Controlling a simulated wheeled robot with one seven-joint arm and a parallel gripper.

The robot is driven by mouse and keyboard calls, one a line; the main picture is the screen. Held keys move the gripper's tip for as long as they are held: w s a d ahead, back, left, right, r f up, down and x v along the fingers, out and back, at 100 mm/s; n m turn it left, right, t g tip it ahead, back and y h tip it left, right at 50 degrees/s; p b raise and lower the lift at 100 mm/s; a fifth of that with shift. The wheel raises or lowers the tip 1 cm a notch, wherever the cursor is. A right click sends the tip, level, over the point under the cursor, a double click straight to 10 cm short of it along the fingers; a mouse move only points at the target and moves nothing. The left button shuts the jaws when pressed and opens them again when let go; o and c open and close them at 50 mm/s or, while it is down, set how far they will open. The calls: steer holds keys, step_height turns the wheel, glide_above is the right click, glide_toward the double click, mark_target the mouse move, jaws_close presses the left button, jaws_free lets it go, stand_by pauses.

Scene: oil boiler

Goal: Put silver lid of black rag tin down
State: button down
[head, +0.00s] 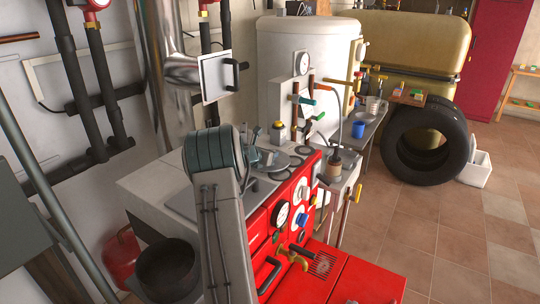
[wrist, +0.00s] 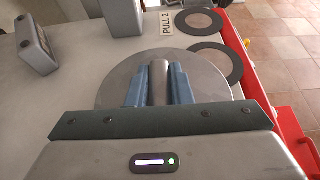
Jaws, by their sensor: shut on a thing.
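The silver lid (wrist: 115,82) is a round flat grey disc with a raised grey handle, seen in the wrist view. My gripper (wrist: 159,75) is shut on this handle, with a blue-grey finger on each side. The lid is above the pale top of the boiler unit and covers part of a dark ring; whether it touches the top I cannot tell. In the head view the lid (head: 274,161) shows beyond my arm, which hides part of it. A round black open container (head: 168,268), possibly the rag tin, stands at the lower left of the head view.
Dark rings (wrist: 221,62) and a "PULL 2" label (wrist: 166,23) lie on the top (wrist: 60,85). Grey blocks (wrist: 36,44) stand at its left. The red front (head: 262,235) with gauges drops away at the right. Bare pale top lies left of the lid.

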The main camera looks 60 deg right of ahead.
steer(key=shift+f, duration=0.2)
steer(key=c, duration=1.3)
jaws_free()
steer(key=shift+r, duration=0.1)
